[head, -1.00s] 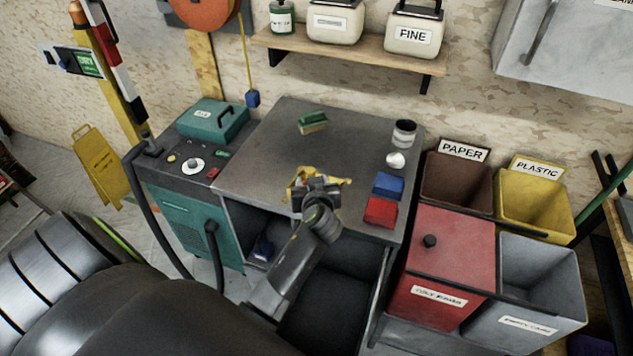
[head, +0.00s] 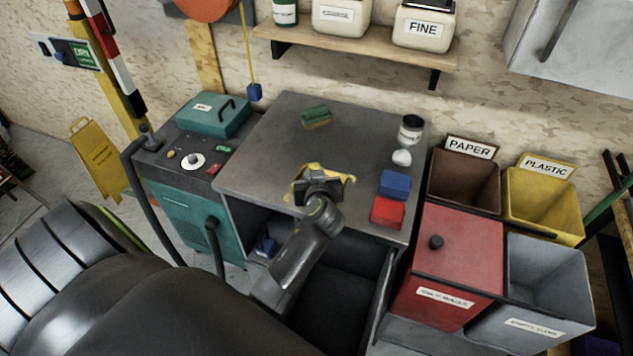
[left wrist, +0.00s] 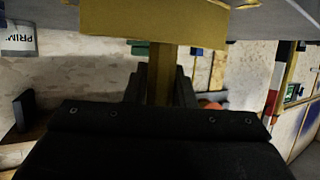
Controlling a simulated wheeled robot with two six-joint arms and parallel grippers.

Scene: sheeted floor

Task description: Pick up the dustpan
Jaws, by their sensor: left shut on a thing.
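The yellow dustpan (head: 344,179) shows around my left gripper (head: 318,180), over the front middle of the dark workbench top. My gripper hides much of it in the head view. In the left wrist view the yellow handle (left wrist: 160,75) stands between the two dark fingers, and a wide yellow part of the dustpan (left wrist: 155,19) spans the top. The left gripper is shut on the handle. I cannot tell whether the dustpan touches the bench. My right gripper is in neither view.
On the bench (head: 255,150) lie a green sponge (head: 316,117), blue block (head: 395,183), red block (head: 387,212), white lump (head: 401,157) and can (head: 411,130). A teal machine (head: 195,215) stands left; bins, including a red one (head: 455,260), stand right. A shelf (head: 360,46) hangs behind.

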